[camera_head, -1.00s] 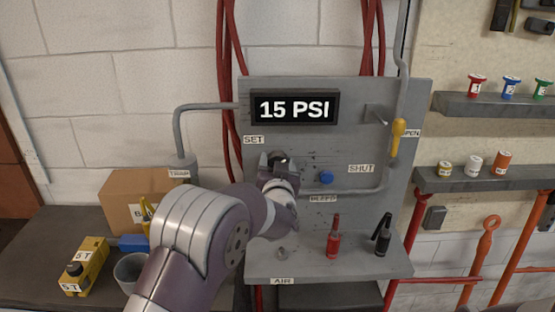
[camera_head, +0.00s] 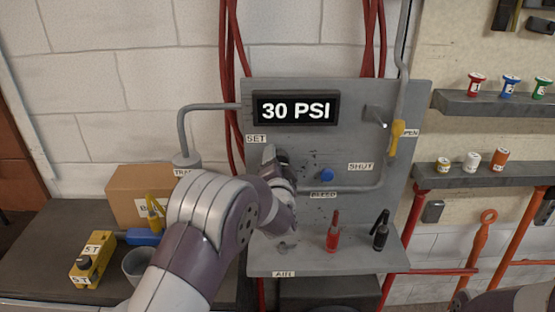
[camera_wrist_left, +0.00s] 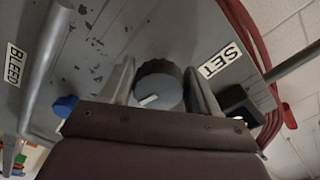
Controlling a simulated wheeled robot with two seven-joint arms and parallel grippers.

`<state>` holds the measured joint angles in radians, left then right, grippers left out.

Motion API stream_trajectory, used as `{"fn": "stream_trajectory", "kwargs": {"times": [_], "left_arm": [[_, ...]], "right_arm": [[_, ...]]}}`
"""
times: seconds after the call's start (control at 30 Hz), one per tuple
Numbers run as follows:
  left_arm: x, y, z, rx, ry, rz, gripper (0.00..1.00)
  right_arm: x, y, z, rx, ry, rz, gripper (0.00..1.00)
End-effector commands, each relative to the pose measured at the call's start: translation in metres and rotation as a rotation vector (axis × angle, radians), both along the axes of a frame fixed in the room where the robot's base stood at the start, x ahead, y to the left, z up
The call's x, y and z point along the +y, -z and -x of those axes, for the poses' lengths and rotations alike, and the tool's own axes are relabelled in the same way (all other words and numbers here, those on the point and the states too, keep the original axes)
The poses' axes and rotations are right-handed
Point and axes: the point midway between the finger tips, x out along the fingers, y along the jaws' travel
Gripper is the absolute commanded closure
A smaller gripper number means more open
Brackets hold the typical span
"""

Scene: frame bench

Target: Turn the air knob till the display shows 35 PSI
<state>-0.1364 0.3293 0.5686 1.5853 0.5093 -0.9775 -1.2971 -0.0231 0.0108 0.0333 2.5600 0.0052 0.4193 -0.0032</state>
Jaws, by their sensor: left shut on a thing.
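The display (camera_head: 296,109) on the grey panel (camera_head: 345,137) reads 30 PSI. The air knob (camera_wrist_left: 158,85) is dark and ridged with a white pointer mark; in the left wrist view it sits between the two fingers. My left gripper (camera_wrist_left: 160,88) is shut on the knob, one finger on each side. In the head view my left gripper (camera_head: 277,160) is at the panel below the SET label (camera_head: 256,139), and it and the wrist largely hide the knob. My right gripper is not in view.
A blue bleed knob (camera_head: 327,174) and a yellow valve handle (camera_head: 396,137) are to the right on the panel. A red bottle (camera_head: 333,232) and a black bottle (camera_head: 381,232) stand on the ledge below. Red hoses (camera_head: 231,60) hang behind.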

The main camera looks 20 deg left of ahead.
Motion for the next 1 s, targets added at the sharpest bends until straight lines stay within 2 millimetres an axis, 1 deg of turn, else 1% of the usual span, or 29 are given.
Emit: {"fn": "stream_trajectory", "kwargs": {"times": [0.23, 0.67, 0.7, 0.73, 0.77, 1.0], "left_arm": [[0.0003, 0.0023, 0.0005, 0.019, 0.0, -0.045, 0.7], [0.0003, 0.0028, 0.0005, 0.021, 0.0, -0.051, 0.7], [0.0003, 0.0028, 0.0005, 0.021, 0.0, -0.051, 0.3], [0.0003, 0.0027, 0.0005, 0.021, 0.0, -0.051, 0.2], [0.0003, 0.0024, 0.0005, 0.021, 0.0, -0.051, 0.19], [0.0002, 0.001, 0.0005, 0.017, 0.0, -0.051, 0.19]], "right_arm": [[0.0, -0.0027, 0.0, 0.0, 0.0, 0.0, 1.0], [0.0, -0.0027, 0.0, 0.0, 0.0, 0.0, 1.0], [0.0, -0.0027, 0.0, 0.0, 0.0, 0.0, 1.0], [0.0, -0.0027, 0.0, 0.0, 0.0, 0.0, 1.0], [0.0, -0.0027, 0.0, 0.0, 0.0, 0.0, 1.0], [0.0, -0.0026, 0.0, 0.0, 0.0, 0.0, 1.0]]}}
